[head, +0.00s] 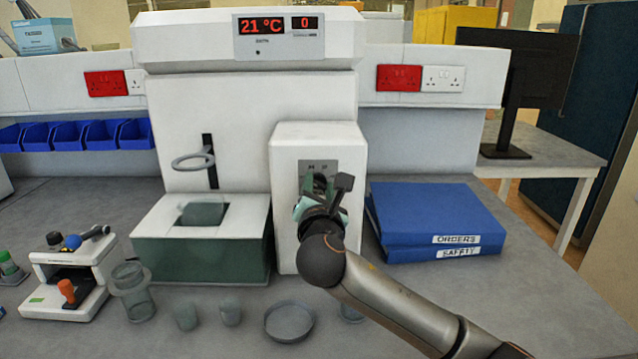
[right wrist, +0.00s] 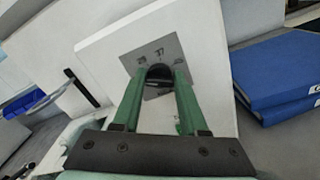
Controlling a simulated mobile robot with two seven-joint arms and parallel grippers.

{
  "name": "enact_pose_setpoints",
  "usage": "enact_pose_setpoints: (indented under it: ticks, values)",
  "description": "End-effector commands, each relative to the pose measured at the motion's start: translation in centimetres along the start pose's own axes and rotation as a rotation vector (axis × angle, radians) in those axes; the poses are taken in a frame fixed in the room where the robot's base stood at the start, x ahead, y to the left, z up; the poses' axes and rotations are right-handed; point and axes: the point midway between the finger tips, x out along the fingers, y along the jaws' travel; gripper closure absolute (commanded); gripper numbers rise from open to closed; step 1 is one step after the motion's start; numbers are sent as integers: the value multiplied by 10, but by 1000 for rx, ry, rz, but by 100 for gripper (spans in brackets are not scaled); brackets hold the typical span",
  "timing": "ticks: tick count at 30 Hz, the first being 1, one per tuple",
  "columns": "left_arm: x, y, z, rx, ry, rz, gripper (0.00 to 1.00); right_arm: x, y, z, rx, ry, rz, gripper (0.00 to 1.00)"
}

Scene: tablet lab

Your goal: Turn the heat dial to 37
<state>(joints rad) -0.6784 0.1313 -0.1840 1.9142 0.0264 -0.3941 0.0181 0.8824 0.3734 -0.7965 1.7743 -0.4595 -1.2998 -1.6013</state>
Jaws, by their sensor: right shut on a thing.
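The heat dial (right wrist: 160,73) is a dark round knob on a grey plate (right wrist: 134,61), fixed to the front of a white box (head: 318,144). The plate bears printed marks, one of which reads 37 at the top in the right wrist view. My right gripper (right wrist: 161,82) has its two green fingers on either side of the dial, shut on it. In the head view, the right gripper (head: 318,190) and wrist cover most of the dial. The dial's pointer direction cannot be made out. The red display (head: 261,26) reads 21 °C, with 0 beside it. My left gripper is not in view.
Blue binders (head: 436,216) lie just right of the box. A white and green bath unit (head: 200,250) stands to its left. A glass dish (head: 289,322), small beakers (head: 186,316) and a jar (head: 132,290) stand on the bench in front.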

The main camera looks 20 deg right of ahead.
Motion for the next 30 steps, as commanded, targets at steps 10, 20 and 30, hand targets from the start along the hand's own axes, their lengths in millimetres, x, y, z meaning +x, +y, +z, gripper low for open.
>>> enact_pose_setpoints:
  ticks: [10,20,30]
  values:
    - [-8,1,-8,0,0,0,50,0,-1,-2,331,5,-3,100]
    - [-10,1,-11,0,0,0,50,0,-2,-3,646,5,-3,100]
    - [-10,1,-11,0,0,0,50,0,-3,-4,969,3,-4,100]
